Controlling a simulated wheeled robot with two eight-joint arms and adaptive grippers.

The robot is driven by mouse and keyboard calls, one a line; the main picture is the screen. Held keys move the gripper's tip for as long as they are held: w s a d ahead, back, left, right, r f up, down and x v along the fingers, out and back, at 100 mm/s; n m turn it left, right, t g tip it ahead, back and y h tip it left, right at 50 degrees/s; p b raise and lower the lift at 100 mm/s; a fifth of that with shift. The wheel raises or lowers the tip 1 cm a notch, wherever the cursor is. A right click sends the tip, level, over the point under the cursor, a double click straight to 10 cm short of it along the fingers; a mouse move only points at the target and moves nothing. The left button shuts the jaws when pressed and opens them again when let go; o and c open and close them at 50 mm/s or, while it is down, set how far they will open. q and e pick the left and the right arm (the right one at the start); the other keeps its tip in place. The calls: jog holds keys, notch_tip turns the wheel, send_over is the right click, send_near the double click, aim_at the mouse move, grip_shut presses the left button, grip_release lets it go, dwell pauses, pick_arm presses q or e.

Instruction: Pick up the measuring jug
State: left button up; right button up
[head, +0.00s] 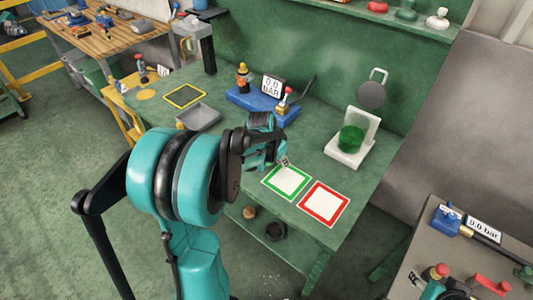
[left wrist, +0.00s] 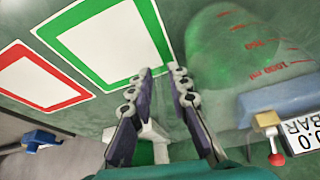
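The measuring jug (left wrist: 240,45) is see-through, green-tinted, with red volume marks. It stands in the upper right of the left wrist view, just right of my left gripper's fingers. I cannot tell whether a finger touches it. In the head view I cannot make it out; my left arm and gripper cover that part of the bench. My left gripper (left wrist: 160,80) is open, with nothing between its fingertips. In the head view it (head: 280,160) hangs over the green bench, close to the green-bordered square. My right gripper is not in view.
A green-framed square (head: 287,181) and a red-framed square (head: 324,203) lie flat on the bench. Behind are a blue gauge unit (head: 262,101) and a white stand (head: 345,157) holding a green item. A grey tray (head: 198,117) lies to the left.

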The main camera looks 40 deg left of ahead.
pick_arm(q)
jog(key=shift+w+f, duration=0.15)
jog(key=shift+f, duration=0.2)
jog(key=shift+r, duration=0.1)
grip_shut()
jog(key=shift+r, duration=0.2)
